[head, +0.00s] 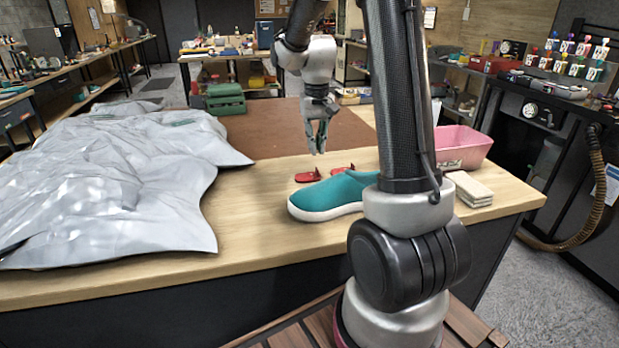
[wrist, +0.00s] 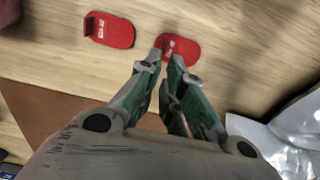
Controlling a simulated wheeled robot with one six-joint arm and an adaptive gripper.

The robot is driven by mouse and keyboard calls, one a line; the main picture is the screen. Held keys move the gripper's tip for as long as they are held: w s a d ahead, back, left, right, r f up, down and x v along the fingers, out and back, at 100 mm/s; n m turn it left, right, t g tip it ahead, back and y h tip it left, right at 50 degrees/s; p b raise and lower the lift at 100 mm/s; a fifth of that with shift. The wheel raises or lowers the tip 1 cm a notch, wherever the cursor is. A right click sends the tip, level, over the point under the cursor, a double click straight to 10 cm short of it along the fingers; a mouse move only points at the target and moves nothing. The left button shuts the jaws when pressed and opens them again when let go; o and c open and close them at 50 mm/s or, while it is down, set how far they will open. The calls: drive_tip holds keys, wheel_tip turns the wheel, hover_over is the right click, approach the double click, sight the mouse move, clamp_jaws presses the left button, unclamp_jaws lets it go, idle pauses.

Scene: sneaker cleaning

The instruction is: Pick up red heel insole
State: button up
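Two small red heel insoles lie on the wooden bench. The left one in the head view (head: 307,176) is the right one in the wrist view (wrist: 184,46). The other insole (head: 343,169) lies to its right, and in the wrist view it is at upper left (wrist: 112,30). Each has a raised tab at one end. My gripper (head: 317,150) points down above the left insole, apart from it. In the wrist view its fingertips (wrist: 167,58) overlap that insole's tab end. A narrow gap shows between the fingers, with nothing held.
A teal shoe (head: 335,194) stands in front of the insoles, partly hidden by my arm. A pink bin (head: 462,147) and a beige stack (head: 470,189) sit to the right. A crumpled silver sheet (head: 110,185) covers the left side. A brown mat (head: 270,130) lies behind.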

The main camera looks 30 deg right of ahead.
sight(308, 174)
wheel_tip(308, 174, down, 7)
drive_tip(key=shift+f, duration=0.1)
drive_tip(key=shift+c, duration=0.2)
clamp_jaws()
